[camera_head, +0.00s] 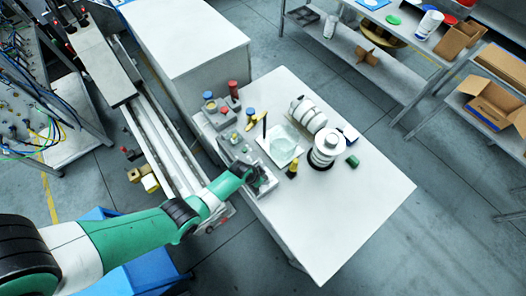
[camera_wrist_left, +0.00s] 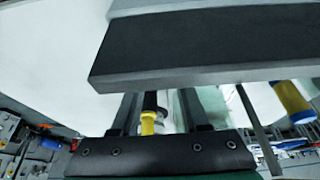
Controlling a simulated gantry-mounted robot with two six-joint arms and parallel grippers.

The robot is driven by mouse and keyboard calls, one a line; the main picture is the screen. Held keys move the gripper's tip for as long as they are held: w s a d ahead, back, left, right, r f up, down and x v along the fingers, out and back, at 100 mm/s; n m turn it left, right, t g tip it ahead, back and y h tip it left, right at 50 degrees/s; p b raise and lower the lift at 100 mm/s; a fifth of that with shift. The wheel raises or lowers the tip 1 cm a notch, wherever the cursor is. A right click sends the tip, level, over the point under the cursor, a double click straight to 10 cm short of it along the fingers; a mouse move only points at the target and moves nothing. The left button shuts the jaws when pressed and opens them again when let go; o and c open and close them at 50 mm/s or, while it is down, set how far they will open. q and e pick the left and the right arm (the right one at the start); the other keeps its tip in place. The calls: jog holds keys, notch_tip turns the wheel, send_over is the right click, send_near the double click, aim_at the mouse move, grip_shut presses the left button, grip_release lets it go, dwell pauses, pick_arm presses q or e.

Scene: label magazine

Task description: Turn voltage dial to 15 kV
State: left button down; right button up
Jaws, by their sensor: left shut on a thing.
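My left arm reaches in from the lower left of the head view. Its gripper (camera_head: 256,178) is at the near end of a grey apparatus (camera_head: 216,119) on the white table. The gripper is shut on a small part there, taken to be the voltage dial from where the gripper is. The dial, its scale and its pointer cannot be made out. In the left wrist view, the two dark fingers (camera_wrist_left: 158,112) stand apart and a thick dark bar (camera_wrist_left: 210,45) hides their tips. My right gripper is not in view.
On the white table (camera_head: 335,220) are a glass vessel on a white tray (camera_head: 283,151), a white ringed cylinder (camera_head: 326,150), and a yellow-and-black bottle (camera_head: 291,169). A red-topped part (camera_head: 233,88) stands at the back. The table's right and near portions are bare.

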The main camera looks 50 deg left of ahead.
pick_arm(q)
jog(key=shift+a+m+h+b, duration=0.1)
jog(key=shift+m+h+b, duration=0.5)
jog(key=shift+m, duration=0.8)
jog(key=c, duration=0.7)
grip_release()
